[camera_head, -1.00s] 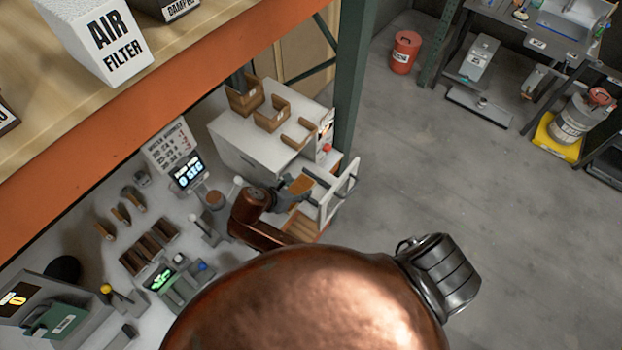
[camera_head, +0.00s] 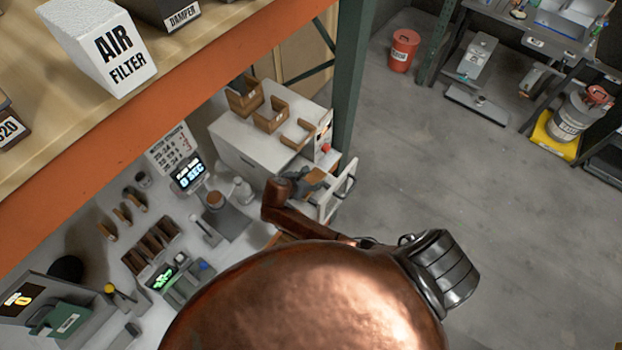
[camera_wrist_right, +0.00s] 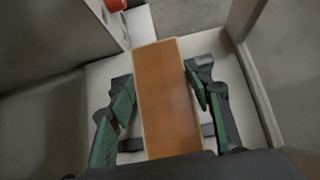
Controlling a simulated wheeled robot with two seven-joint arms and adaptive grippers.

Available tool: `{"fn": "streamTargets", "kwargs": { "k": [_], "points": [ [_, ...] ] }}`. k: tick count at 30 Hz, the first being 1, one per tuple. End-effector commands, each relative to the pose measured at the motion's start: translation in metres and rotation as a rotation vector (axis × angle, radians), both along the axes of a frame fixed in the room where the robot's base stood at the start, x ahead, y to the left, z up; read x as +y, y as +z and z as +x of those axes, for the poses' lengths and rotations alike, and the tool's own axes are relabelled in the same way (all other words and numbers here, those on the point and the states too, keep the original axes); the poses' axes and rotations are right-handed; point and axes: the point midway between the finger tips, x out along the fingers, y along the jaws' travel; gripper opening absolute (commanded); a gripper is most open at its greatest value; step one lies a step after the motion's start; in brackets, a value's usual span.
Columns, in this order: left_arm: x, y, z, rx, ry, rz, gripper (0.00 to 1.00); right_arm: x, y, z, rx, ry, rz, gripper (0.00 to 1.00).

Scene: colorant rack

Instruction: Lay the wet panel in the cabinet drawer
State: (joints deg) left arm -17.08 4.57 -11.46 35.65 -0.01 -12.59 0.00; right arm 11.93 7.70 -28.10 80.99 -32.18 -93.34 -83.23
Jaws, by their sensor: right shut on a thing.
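The wet panel (camera_wrist_right: 167,95) is an orange-brown rectangle with a pale edge. It also shows small in the head view (camera_head: 315,178). My right gripper (camera_wrist_right: 163,92) has its green-padded fingers on both long sides of the panel and is shut on it. In the head view my right gripper (camera_head: 298,182) is over the cabinet's drawer. The drawer (camera_head: 338,195) is pulled out, with a pale front and handle. In the wrist view the panel is over the pale drawer floor (camera_wrist_right: 228,75), inside its walls; I cannot tell whether it touches the floor. My left gripper is not in view.
The white cabinet (camera_head: 240,150) carries several brown holders (camera_head: 270,115) and a red button (camera_head: 326,148). A green post (camera_head: 352,90) and orange shelf beam (camera_head: 150,120) stand close by. The bench at left holds tools and displays.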

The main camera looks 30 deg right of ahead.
Motion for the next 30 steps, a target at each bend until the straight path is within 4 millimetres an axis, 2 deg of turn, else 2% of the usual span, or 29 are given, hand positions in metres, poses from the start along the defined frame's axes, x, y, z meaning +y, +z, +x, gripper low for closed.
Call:
{"fn": "streamTargets", "kwargs": {
  "k": [11, 12, 19, 30],
  "points": [
    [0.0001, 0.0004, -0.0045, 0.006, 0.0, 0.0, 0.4, 0.0005, -0.0045, 0.0001, -0.001, 0.0, 0.001, 0.16],
    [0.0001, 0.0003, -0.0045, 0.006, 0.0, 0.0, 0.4, 0.0006, -0.0047, 0.0001, -0.001, 0.0, 0.001, 0.48],
    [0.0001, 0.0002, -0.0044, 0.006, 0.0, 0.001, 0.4, 0.0006, -0.0045, 0.0001, -0.001, 0.0, 0.001, 0.64],
    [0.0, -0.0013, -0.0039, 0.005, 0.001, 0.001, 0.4, 0.0045, 0.0011, -0.0009, -0.002, 0.001, 0.002, 0.64]
  ]
}}
